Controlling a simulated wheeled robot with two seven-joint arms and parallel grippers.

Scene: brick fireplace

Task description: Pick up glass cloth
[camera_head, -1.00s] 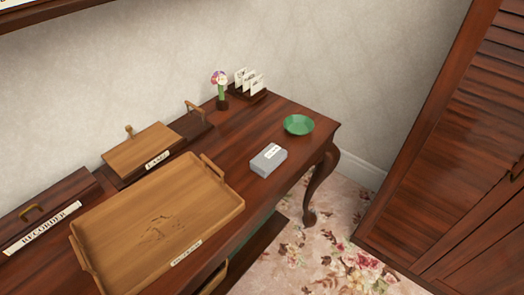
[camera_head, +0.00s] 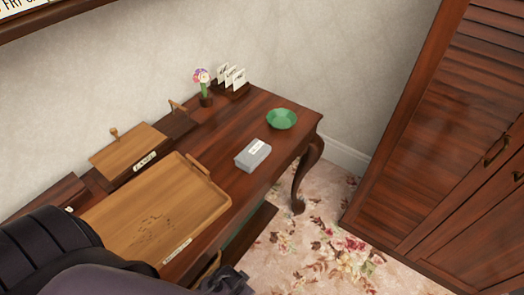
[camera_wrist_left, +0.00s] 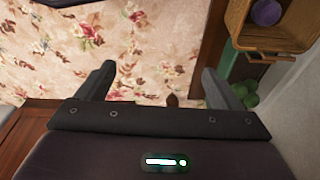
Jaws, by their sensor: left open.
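A grey folded block with a white label (camera_head: 253,154) lies on the dark wooden table, right of the wooden tray; it may be the glass cloth, but its label is too small to read. My left arm comes in at the lower left of the head view, in front of the tray. In the left wrist view my left gripper (camera_wrist_left: 160,82) is open, with nothing between its fingers, above the flowered carpet. The grey block does not show in the wrist view. My right gripper is not in view.
The table (camera_head: 250,190) holds a wooden tray (camera_head: 212,207), a lidded box (camera_head: 128,150), a flower vase (camera_head: 206,99), a card rack (camera_head: 232,90) and a green bowl (camera_head: 282,119). A louvred cabinet (camera_head: 440,150) stands right. The wrist view shows a basket (camera_wrist_left: 280,42) holding a purple ball (camera_wrist_left: 266,12).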

